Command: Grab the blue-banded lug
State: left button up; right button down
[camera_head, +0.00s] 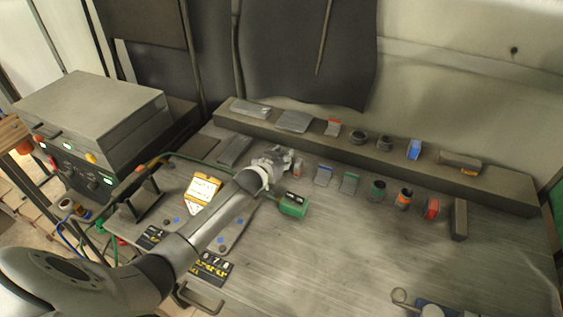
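Two small pieces show blue. A grey piece with a blue band (324,175) stands on the table in the front row. A bright blue and grey piece (414,149) stands on the raised ledge farther right. I cannot tell for sure from shape which is the lug. My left gripper (284,160) is over the table just left of the front row, a short way left of the grey blue-banded piece and apart from it. Its fingers are small and blurred, so their opening is unclear. My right gripper is not in view.
The ledge (487,186) along the back holds several parts. A green-banded piece (350,184), dark cylinders and a red piece (431,209) continue the front row. A green block (294,205) lies near my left forearm. The table's front middle is clear.

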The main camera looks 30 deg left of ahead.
pick_arm(q)
grip_shut()
jog(key=shift+r, duration=0.2)
